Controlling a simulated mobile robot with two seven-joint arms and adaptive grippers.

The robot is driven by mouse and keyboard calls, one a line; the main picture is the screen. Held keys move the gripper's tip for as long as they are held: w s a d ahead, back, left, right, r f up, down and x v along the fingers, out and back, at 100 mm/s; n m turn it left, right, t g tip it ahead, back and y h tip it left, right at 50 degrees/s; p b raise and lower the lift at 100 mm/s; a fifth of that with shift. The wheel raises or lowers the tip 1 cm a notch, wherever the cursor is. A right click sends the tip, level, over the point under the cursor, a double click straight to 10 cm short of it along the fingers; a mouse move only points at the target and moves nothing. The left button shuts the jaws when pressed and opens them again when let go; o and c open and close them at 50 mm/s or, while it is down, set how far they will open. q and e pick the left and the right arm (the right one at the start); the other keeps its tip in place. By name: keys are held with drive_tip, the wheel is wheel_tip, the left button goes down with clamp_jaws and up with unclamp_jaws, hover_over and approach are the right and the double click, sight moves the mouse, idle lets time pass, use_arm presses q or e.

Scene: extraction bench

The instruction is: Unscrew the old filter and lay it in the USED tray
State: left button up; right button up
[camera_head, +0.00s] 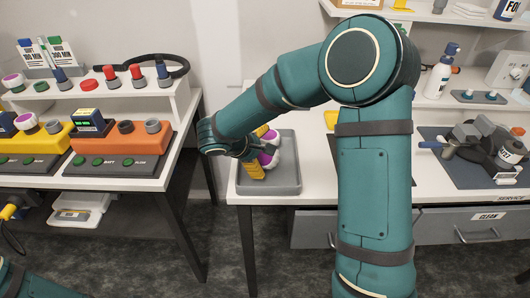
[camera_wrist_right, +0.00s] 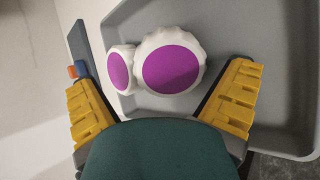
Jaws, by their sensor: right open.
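Two white, ribbed round pieces with magenta faces lie in the grey tray (camera_head: 288,186); the larger piece (camera_wrist_right: 171,62) and the smaller piece (camera_wrist_right: 120,71) touch or overlap in the right wrist view. I cannot tell whether they are one filter or two. My right gripper (camera_wrist_right: 162,76) is open, its yellow fingers wide apart on either side of the pieces, with no visible grip. In the head view this gripper (camera_head: 256,152) is over the tray and partly hides them. No label on the tray is readable. My left gripper is out of view.
A black and grey device (camera_head: 490,150) stands on a dark mat at the right, with a spray bottle (camera_head: 440,72) behind it. A drawer (camera_head: 488,217) is marked CLEAN. The left table (camera_head: 120,184) holds orange and yellow units. My right arm hides the bench middle.

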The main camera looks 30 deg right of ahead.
drive_tip(key=v, duration=1)
drive_tip(key=shift+r, duration=0.2)
drive_tip(key=shift+s+a, duration=0.1)
drive_tip(key=shift+a, duration=0.05)
